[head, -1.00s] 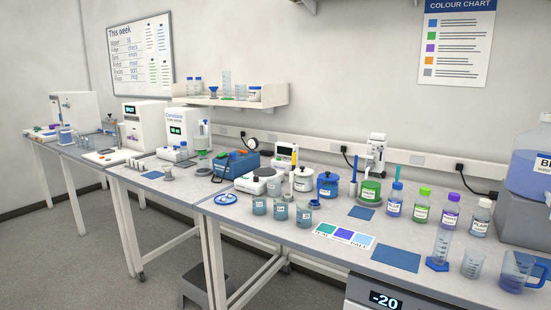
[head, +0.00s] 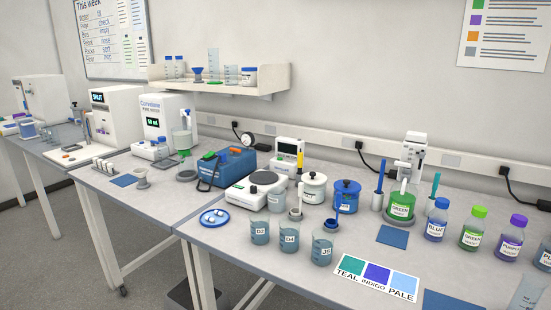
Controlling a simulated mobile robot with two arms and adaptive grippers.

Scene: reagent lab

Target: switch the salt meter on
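A white meter with a small dark-framed screen (head: 289,146) stands at the back of the right bench, against the wall. It looks like the salt meter, though no name can be read on it. A yellow pen-like probe (head: 300,160) stands upright at its right front. The meter's lower part is partly hidden behind the hotplate and the white jar, and I cannot make out a switch or whether the screen is lit. Neither of my grippers is in view.
In front of the meter stand a white hotplate (head: 256,189), a white jar (head: 314,188) and a blue jar (head: 346,196). Labelled beakers (head: 289,236) line the front. Bare bench (head: 215,257) shows at the front edge.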

